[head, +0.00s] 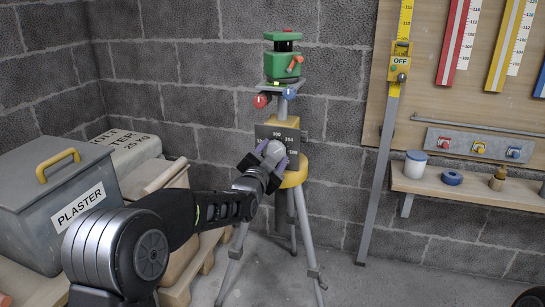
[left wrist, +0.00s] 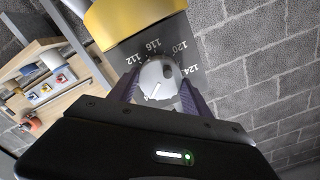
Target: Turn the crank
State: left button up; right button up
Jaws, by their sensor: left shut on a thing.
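The crank shows as a round light-grey knob (left wrist: 155,78) with a dark round spot and a thin pointer line, set on a dark dial plate (left wrist: 132,50) marked 112, 116, 120 and 124. In the head view the knob (head: 273,148) is on the front of a yellow-topped tripod (head: 291,178), with the plate (head: 305,139) behind it. My left gripper (head: 264,166) is shut on the knob, with one purple finger on each side of it. In the left wrist view the fingers (left wrist: 157,90) reach up to the plate. My right gripper is out of view.
A green instrument (head: 282,66) with red and blue knobs tops the tripod. A grey PLASTER box (head: 35,160) and sacks (head: 130,150) stand left on pallets. A shelf (head: 465,190) and measuring board (head: 425,100) are at the right.

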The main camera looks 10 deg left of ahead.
pick_arm(q)
jog(key=m, duration=0.5)
jog(key=shift+d+f+m+b, duration=0.1)
jog(key=shift+d+m+b, duration=0.05)
jog(key=shift+m+b, duration=0.2)
jog(key=m+b, duration=0.1)
jog(key=m, duration=0.3)
jog(key=shift+f+m, duration=0.1)
jog(key=shift+m, duration=0.15)
jog(key=m+b, duration=0.1)
jog(key=m, duration=0.3)
jog(key=shift+f, duration=0.15)
jog(key=shift+m+b, duration=1)
jog(key=shift+m, duration=1.1)
jog(key=o, duration=1.4)
